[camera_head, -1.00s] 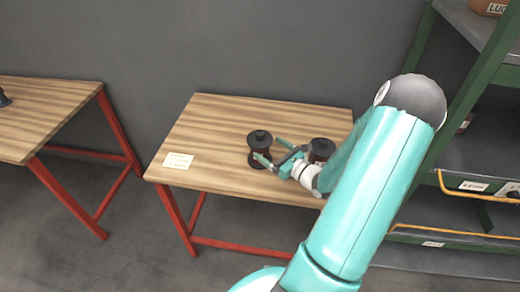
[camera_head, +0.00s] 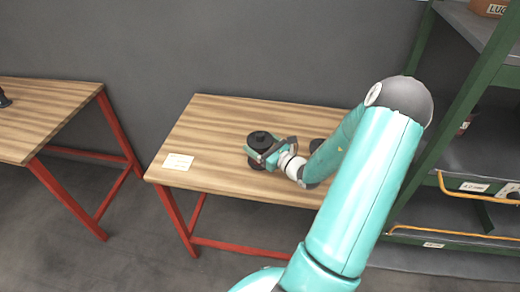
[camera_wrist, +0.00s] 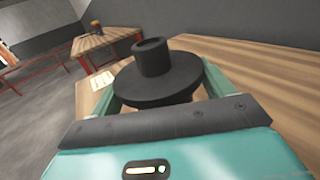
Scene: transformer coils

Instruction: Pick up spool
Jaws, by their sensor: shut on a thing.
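A dark spool (camera_head: 260,139) stands upright on the wooden table (camera_head: 215,122). It also shows in the wrist view (camera_wrist: 158,75), with its round top flange and short hub. My teal gripper (camera_head: 263,155) is shut on this spool, with one finger on each side of it below the top flange. The spool's lower part is mostly hidden by my gripper.
A paper label (camera_head: 178,161) lies at the table's left front. Another wooden table (camera_head: 45,115) stands to the left with a dark object (camera_head: 4,98) on it. A green shelf rack (camera_head: 440,110) stands close on the right.

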